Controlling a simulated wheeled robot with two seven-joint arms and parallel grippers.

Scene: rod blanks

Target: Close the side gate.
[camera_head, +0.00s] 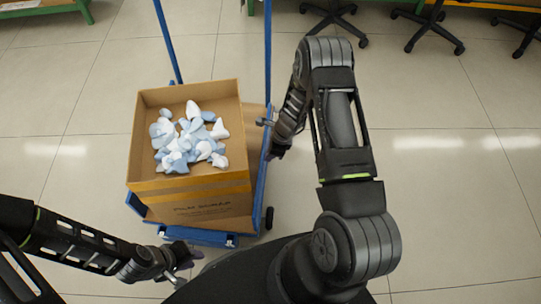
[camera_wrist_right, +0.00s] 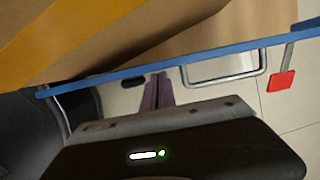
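A blue-framed cart (camera_head: 206,237) stands left of centre in the head view. A blue rail (camera_head: 261,185) runs along its right side; I take it to be the side gate, but its full shape is hidden. In the right wrist view a blue bar (camera_wrist_right: 215,56) crosses the picture, with a bent metal loop (camera_wrist_right: 225,80) and a red tab (camera_wrist_right: 281,81) below it. My right gripper (camera_head: 274,153) is beside the cart's right side. Its fingers (camera_wrist_right: 157,90) look shut together, with the tips close to the bar; contact is unclear. My left gripper (camera_head: 188,257) is near the cart's front edge, its opening unclear.
A cardboard box (camera_head: 205,187) with several white and pale-blue pieces (camera_head: 187,138) sits on the cart. Blue posts (camera_head: 167,40) rise at the back. Chair bases (camera_head: 335,15) stand far off at the right. The floor on both sides is clear.

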